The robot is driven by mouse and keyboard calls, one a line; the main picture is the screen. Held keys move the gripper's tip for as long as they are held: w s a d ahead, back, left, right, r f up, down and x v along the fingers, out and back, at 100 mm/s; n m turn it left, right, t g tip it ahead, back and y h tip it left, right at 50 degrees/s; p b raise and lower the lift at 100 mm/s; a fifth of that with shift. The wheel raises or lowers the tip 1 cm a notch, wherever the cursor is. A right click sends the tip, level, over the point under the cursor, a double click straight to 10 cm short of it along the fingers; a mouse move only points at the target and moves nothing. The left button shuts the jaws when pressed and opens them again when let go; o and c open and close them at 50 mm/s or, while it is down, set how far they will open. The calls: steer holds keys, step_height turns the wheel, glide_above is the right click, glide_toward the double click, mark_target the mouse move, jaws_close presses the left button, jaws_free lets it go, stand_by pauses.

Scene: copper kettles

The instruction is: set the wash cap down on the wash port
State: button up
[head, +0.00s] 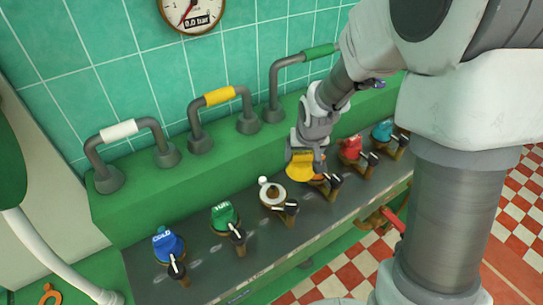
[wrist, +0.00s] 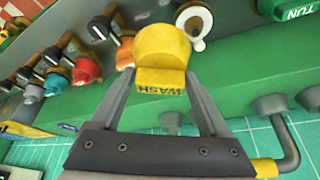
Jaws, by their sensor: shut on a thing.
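The yellow wash cap (head: 299,167) is in my gripper (head: 306,152), held above the dark panel. In the wrist view the cap (wrist: 161,55) sits between both fingers, with "WASH" on the face toward me. In the head view an orange-topped fitting (head: 321,182) lies just right of and below the cap, partly hidden by it and my gripper. A white-ringed fitting (head: 272,194) with a white ball stands to the left; it also shows in the wrist view (wrist: 196,22).
Along the panel (head: 200,250) stand a blue cap (head: 167,244), a green cap (head: 223,216), a red cap (head: 350,149) and a teal cap (head: 382,131), with black-handled valves in front. Pipes with coloured sleeves rise from the green ledge (head: 200,182) behind.

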steer(key=b, duration=0.2)
glide_above(273, 188)
steer(key=f, duration=0.2)
steer(key=shift+n, duration=0.4)
step_height(273, 188, down, 10)
steer(key=b, duration=0.6)
steer(key=shift+r, duration=0.25)
steer(key=shift+f+b, duration=0.4)
steer(key=shift+f, duration=0.1)
steer(key=shift+f+b, duration=0.55)
steer(key=shift+b, duration=0.1)
steer(key=o, duration=1.1)
steer(key=shift+d+p+v, duration=0.15)
steer(key=shift+p+v, duration=0.35)
steer(key=shift+v, duration=3.85)
steer(key=shift+d+p+v, duration=0.1)
steer(key=shift+p+v, duration=0.35)
steer(key=shift+v, duration=3.95)
